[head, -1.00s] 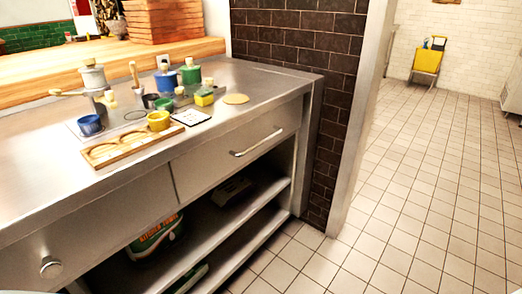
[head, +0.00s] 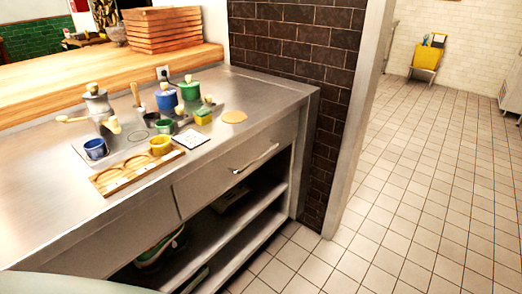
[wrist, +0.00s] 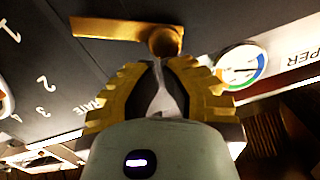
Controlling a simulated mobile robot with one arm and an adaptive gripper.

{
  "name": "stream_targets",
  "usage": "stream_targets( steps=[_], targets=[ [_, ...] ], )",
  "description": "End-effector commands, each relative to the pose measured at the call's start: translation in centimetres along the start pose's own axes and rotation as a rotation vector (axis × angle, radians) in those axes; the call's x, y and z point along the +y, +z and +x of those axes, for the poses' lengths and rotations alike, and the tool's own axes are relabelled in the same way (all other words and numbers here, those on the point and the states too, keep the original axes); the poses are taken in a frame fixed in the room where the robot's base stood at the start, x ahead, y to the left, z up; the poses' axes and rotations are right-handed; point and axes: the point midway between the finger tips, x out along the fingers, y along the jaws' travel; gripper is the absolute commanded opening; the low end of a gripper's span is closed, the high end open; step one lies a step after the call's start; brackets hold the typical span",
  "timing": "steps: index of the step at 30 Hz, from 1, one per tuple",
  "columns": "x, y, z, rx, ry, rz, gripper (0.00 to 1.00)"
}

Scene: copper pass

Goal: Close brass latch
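The brass latch shows at the top of the wrist view, on a dark panel. It has a flat bar (wrist: 105,29) lying nearly level and a round knob (wrist: 165,41) at the bar's right end. My gripper (wrist: 158,64) has yellow ridged fingers, and their tips come together just below the knob. The fingers look shut, with nothing clearly held between them. I cannot tell whether the tips touch the knob. The latch and the gripper do not show in the head view.
A round gauge (wrist: 238,65) sits right of the latch, and numbers mark the panel at left. In the head view, a steel counter (head: 40,185) carries pots, cups and a wooden tray (head: 112,184). Tiled floor (head: 420,190) is open at right.

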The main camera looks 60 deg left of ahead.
Motion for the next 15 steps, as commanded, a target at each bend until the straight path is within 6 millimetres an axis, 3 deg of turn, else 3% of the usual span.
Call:
stream_targets(
  steps=[15],
  targets=[
    [-1.0, 2.2, 0.1, 0.001, 0.011, -0.271, 0.00]
  ],
)
